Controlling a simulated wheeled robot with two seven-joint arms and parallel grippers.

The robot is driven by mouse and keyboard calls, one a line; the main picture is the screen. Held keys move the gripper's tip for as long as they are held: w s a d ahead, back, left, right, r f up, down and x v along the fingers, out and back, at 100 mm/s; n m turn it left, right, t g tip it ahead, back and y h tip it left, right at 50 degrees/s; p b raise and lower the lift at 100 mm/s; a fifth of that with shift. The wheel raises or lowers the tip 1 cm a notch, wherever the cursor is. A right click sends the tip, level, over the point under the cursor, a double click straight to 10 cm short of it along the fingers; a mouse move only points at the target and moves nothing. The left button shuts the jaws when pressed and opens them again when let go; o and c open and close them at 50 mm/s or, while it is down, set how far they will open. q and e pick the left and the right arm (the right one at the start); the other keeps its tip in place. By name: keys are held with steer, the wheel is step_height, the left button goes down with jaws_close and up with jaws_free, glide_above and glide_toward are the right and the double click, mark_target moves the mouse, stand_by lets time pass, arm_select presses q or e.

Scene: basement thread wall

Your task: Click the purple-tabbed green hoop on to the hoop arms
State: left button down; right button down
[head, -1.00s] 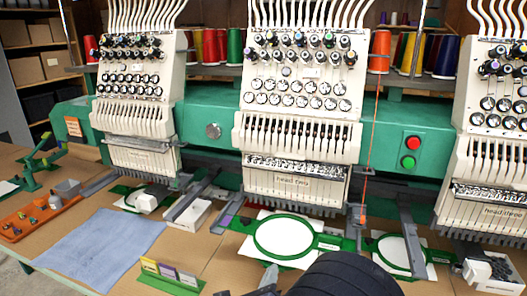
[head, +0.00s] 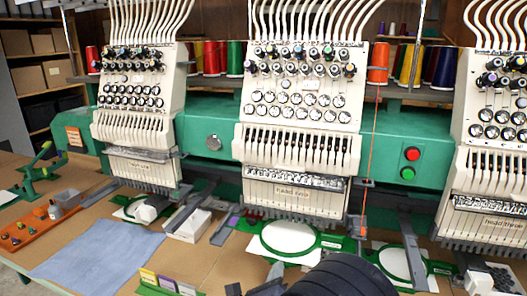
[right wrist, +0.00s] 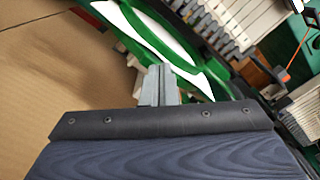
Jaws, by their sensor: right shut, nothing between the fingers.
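The purple-tabbed green hoop (head: 317,236) lies flat under the middle stitching head, with white cloth inside its ring. Its purple tab (head: 233,221) shows at its left end. A grey hoop arm (head: 224,230) stands at its left side and another (head: 357,222) at its right; whether the ends are seated cannot be told. My right gripper (head: 275,271) is at the hoop's near edge. In the right wrist view its fingers (right wrist: 158,84) are shut and empty, with tips against or very close to the green rim (right wrist: 150,42). My left gripper is out of view.
Other green hoops lie under the left head (head: 121,213) and right head (head: 383,262). A blue cloth (head: 95,252), an orange tray (head: 38,232) and a green holder with coloured cards (head: 160,288) occupy the left table.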

steer(key=shift+x, duration=1.7)
steer(key=v, duration=0.7)
steer(key=shift+p, duration=0.45)
